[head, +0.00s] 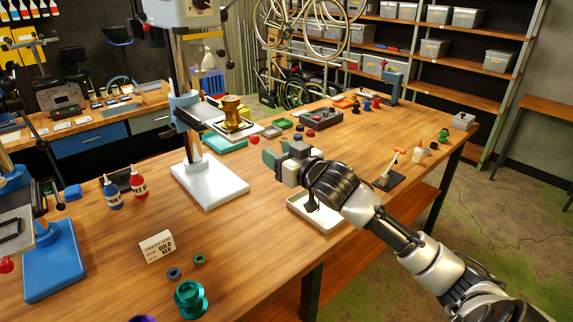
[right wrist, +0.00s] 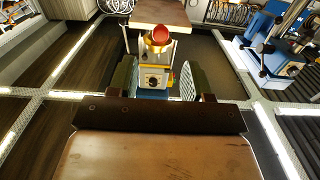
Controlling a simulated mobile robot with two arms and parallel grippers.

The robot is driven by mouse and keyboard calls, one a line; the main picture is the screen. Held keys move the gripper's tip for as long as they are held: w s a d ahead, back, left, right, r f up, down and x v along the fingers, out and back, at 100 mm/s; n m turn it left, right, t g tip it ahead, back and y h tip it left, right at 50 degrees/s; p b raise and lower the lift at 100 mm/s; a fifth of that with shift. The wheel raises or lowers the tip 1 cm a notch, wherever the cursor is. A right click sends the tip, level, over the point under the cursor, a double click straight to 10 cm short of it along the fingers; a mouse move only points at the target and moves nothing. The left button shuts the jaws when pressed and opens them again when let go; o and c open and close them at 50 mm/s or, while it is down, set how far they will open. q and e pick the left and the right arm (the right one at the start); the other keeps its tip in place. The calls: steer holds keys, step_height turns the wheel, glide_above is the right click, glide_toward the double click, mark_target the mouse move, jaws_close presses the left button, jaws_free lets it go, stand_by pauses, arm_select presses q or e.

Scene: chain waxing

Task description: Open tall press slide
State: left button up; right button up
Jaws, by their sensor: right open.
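The tall press stands on a white base (head: 208,180) left of the middle of the bench in the head view. Its slide (head: 246,133), a flat plate on the column, sticks out to the right and carries a gold cup (head: 232,107). My right gripper (head: 276,151) is to the right of the slide and lower in the picture, apart from it. In the right wrist view its fingers (right wrist: 157,82) are spread. A grey box with a dial (right wrist: 154,76) and a red-topped gold part shows between them; I cannot tell whether it is within reach. My left gripper is not in view.
A blue press (head: 55,262) stands at the far left. Blue (head: 113,196) and red (head: 138,184) bottles, a label card (head: 157,246) and a teal spool (head: 190,299) are on the near bench. A white tray (head: 318,222) lies below my right gripper.

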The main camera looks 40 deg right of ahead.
steer(key=shift+s+d+b, duration=0.1)
steer(key=shift+s+b, duration=0.2)
steer(key=shift+s, duration=1.05)
steer(key=shift+f, duration=0.1)
